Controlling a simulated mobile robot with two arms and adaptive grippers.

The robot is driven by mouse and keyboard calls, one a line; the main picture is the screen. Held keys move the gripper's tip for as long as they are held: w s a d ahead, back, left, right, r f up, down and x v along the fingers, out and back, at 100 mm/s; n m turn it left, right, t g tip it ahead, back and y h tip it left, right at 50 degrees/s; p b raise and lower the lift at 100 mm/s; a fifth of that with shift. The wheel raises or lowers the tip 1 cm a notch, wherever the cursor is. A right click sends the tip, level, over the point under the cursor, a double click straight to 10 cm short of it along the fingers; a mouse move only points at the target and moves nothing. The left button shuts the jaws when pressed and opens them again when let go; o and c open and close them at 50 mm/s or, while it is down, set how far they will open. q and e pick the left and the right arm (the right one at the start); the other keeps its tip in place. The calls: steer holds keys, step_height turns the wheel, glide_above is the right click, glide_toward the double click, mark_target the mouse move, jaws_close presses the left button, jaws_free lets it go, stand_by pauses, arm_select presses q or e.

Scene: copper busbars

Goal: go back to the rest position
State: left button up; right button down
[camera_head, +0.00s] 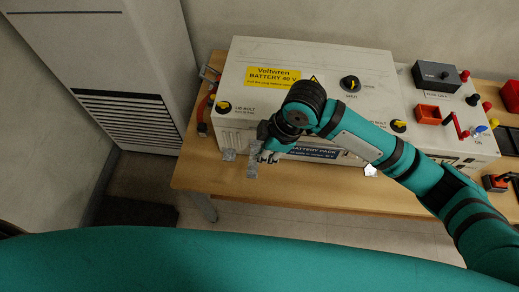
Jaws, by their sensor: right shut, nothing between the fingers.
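My right arm reaches in from the right edge, across the front of the white battery box (250,52). My right gripper (252,163) points down at the box's front left, by the table's front edge. Its fingers are shut with nothing between them. The box is closed; its lid carries a yellow "Voltwren BATTERY 40 V" label (272,77) and black knobs with yellow marks. My arm hides part of the lid and the front face. My left gripper is not in view.
The box stands on a wooden table (190,170). A white cabinet (100,60) stands at the left. Floor shows in front of the table.

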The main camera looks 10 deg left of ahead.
steer(key=s+d+f+m+t+h, duration=0.1)
steer(key=s+d+f+m, duration=0.1)
steer(key=s+d+m, duration=0.5)
steer(key=s+d+f+m+t+h, duration=0.15)
steer(key=d+m, duration=0.25)
steer(key=d, duration=0.5)
steer(key=s+d+f+m+t+h, duration=0.1)
steer(key=s+d+f+m, duration=0.1)
steer(key=s+d+m, duration=0.4)
step_height(320, 180, down, 26)
steer(key=s+d+f+g, duration=0.1)
steer(key=d+g, duration=0.1)
steer(key=s+d+f, duration=0.2)
steer(key=s+f, duration=1.3)
steer(key=s, duration=0.1)
steer(key=shift+s+d+f+g, duration=0.25)
steer(key=shift+s+d+g, duration=0.1)
steer(key=shift+d, duration=0.05)
